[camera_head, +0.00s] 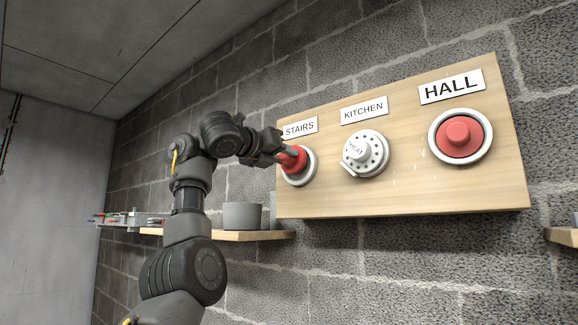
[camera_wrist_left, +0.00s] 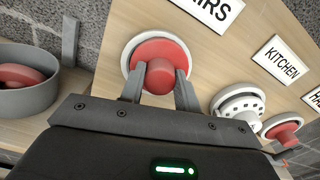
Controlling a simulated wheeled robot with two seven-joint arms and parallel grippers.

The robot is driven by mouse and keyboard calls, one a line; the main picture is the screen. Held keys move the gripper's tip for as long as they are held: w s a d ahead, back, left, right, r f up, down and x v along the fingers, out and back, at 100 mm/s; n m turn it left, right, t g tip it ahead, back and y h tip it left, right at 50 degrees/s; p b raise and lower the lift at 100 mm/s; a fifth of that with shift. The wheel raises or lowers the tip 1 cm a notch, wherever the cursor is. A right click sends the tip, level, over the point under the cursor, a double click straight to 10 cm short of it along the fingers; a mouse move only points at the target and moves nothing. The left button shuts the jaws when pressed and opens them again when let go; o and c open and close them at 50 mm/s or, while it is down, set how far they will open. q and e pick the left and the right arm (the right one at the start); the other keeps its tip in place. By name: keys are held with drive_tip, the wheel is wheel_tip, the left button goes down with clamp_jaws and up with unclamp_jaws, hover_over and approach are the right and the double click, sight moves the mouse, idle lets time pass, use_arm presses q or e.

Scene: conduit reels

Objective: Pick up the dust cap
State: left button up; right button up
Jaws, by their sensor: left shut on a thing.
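A red dust cap (camera_head: 297,164) with a round knob is at the white ring under the STAIRS label, at the left end of the wooden board (camera_head: 400,196). My left gripper (camera_head: 285,151) is shut on its knob. In the left wrist view the two fingers of the left gripper (camera_wrist_left: 158,92) stand on either side of the cap's knob (camera_wrist_left: 160,77). The red disc shows inside the white ring (camera_wrist_left: 126,62); I cannot tell whether it is fully seated. Another red cap (camera_head: 459,137) covers the HALL ring. My right gripper is out of view.
A white perforated HEAT fitting (camera_head: 366,154) is under the KITCHEN label. A grey bin (camera_head: 242,216) stands on a wooden shelf below left; the left wrist view shows a red cap (camera_wrist_left: 22,76) in it. Small items lie on the far left shelf. Another shelf (camera_head: 562,237) is at right.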

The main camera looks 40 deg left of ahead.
use_arm(q)
drive_tip(key=s+r+b, duration=0.1)
drive_tip(key=s+r, duration=0.5)
drive_tip(key=s, duration=0.6)
drive_tip(key=shift+s+d+r, duration=0.15)
drive_tip(key=shift+s+d, duration=0.05)
drive_tip(key=shift+s, duration=0.1)
drive_tip(key=shift+s, duration=0.1)
drive_tip(key=s+b, duration=0.2)
drive_tip(key=s, duration=0.4)
drive_tip(key=shift+s, duration=0.25)
idle(0.6)
drive_tip(key=shift+w, duration=0.1)
